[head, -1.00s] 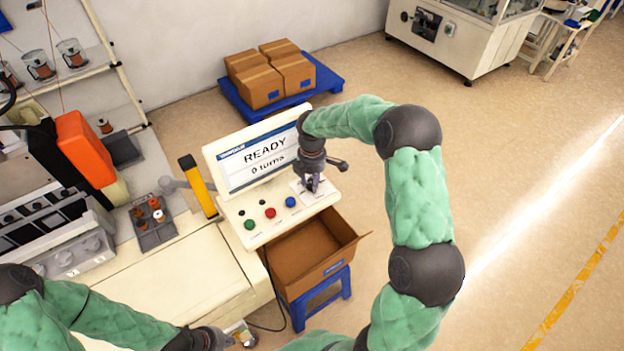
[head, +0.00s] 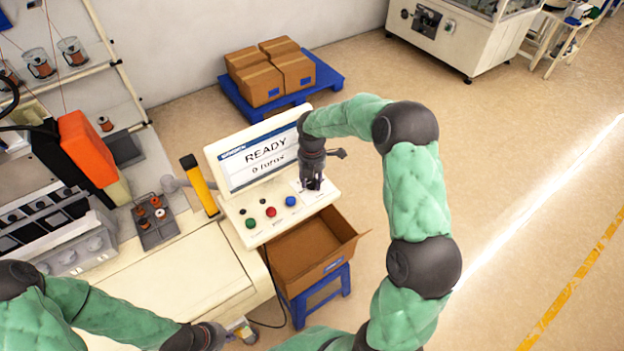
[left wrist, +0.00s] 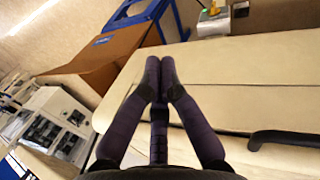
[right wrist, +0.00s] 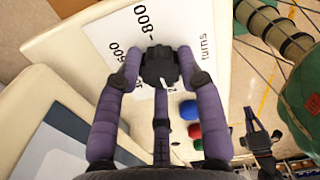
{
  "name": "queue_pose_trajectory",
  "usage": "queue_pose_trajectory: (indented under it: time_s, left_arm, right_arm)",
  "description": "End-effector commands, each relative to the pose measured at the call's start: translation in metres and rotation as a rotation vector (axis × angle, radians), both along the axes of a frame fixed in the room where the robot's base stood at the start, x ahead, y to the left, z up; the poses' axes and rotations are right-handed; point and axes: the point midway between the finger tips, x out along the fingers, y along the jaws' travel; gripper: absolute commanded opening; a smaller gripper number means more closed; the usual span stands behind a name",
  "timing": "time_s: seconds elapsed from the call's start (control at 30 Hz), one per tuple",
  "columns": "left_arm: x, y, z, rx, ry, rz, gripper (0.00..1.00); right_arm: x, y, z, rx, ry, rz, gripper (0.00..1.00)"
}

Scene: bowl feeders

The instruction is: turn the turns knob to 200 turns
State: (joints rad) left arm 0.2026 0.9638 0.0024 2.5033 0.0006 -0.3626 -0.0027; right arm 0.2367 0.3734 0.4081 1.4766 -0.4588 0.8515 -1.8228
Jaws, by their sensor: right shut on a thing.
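The turns knob (right wrist: 158,66) is black with a white pointer line, on a white dial plate (right wrist: 112,36) printed with 600, 800 and "turns". The pointer is toward the bottom of the right wrist view, by a partly hidden label starting with 2. My right gripper (right wrist: 157,72) is shut on the knob, one finger on each side; in the head view the gripper (head: 312,184) hides the knob. The display (head: 258,160) reads READY, with a blurred second line that seems to be 0 turns. My left gripper (left wrist: 161,68) is shut and empty above the machine's cream top.
Green (head: 250,223), red (head: 271,212) and blue (head: 291,201) buttons sit left of the knob on the panel. An open cardboard box (head: 310,250) stands on a blue stool (head: 322,295) below. A yellow post (head: 199,185) stands left of the display.

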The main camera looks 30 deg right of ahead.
Motion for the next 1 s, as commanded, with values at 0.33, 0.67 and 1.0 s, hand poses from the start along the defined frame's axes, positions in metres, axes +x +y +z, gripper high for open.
queue_pose_trajectory:
  time_s: [0.33,0.67,1.0]
  left_arm:
    - [0.0,0.0,0.0,0.0,0.0,0.0,0.0]
    - [0.0,0.0,0.0,0.0,0.0,0.0,0.0]
    - [0.0,0.0,0.0,0.0,0.0,0.0,0.0]
  right_arm:
    - [-0.002,0.001,-0.002,0.001,0.006,0.006,0.06]
    - [-0.001,0.001,-0.001,0.0,0.002,0.004,0.62]
    - [0.001,0.0,0.023,-0.001,-0.003,0.003,0.62]
